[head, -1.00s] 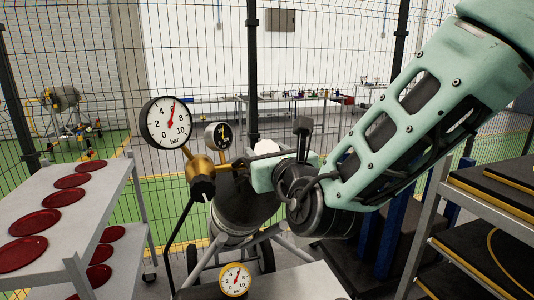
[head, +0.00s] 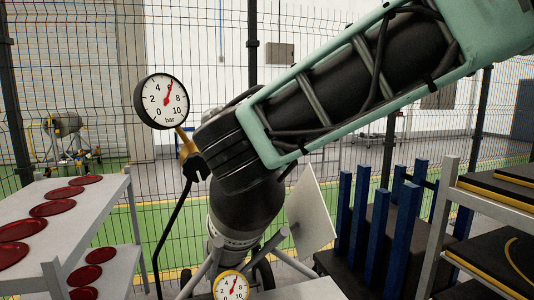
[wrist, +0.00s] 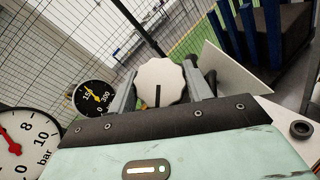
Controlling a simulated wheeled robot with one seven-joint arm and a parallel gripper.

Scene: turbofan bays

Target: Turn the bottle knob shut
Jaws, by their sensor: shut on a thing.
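In the wrist view a white scalloped knob (wrist: 148,80) with a dark index line sits between the two fingers of my gripper (wrist: 160,73). The fingers are shut on its left and right sides. The index line runs nearly straight up and down in that picture. In the head view my arm hides the knob and the gripper. The dark bottle (head: 243,212) shows below my arm, standing on a wheeled cart.
A large bar gauge (head: 162,101) stands left of my arm; a smaller dark gauge (wrist: 93,97) is beside the knob. A yellow-rimmed gauge (head: 231,287) is low in front. Shelves with red discs (head: 52,208) stand left. A white panel (head: 311,212) and blue posts (head: 377,235) stand right.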

